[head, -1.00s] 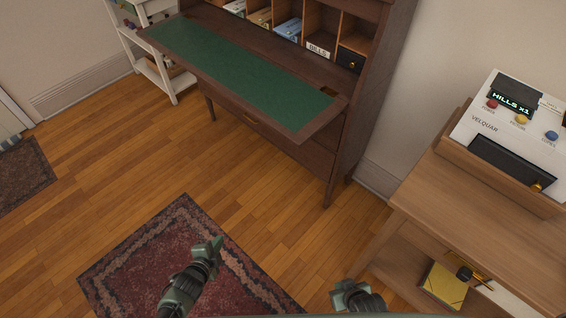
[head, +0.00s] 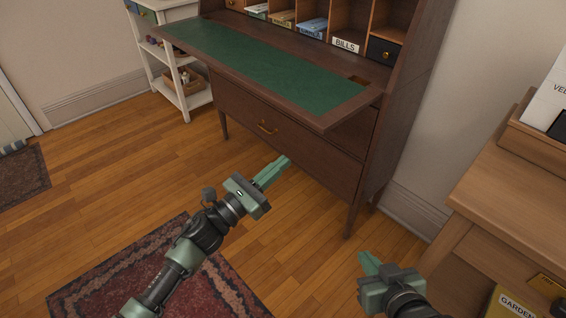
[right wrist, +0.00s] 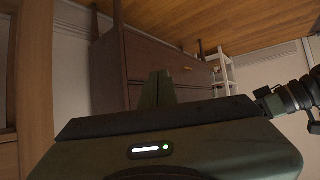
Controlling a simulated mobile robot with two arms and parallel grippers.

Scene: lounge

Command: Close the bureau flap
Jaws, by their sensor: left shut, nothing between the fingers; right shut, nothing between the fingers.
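The bureau (head: 285,112) is dark wood and stands against the wall at the top middle of the head view. Its flap (head: 262,68), with a green writing surface, is folded down and lies open, roughly level. The bureau also shows in the right wrist view (right wrist: 150,60). My left gripper (head: 278,170) is shut and empty, low in front of the bureau's drawer and below the flap in the picture. My right gripper (head: 368,262) is shut and empty, at the lower right between the bureau and the wooden side table. Neither gripper appears to touch the flap.
A wooden side table (head: 520,200) with a white box-like device (head: 552,105) stands at the right. A white shelf (head: 190,98) stands left of the bureau. A red patterned rug (head: 80,290) lies at the lower left. Pigeonholes with papers and a BILLS label (head: 345,44) are above the flap.

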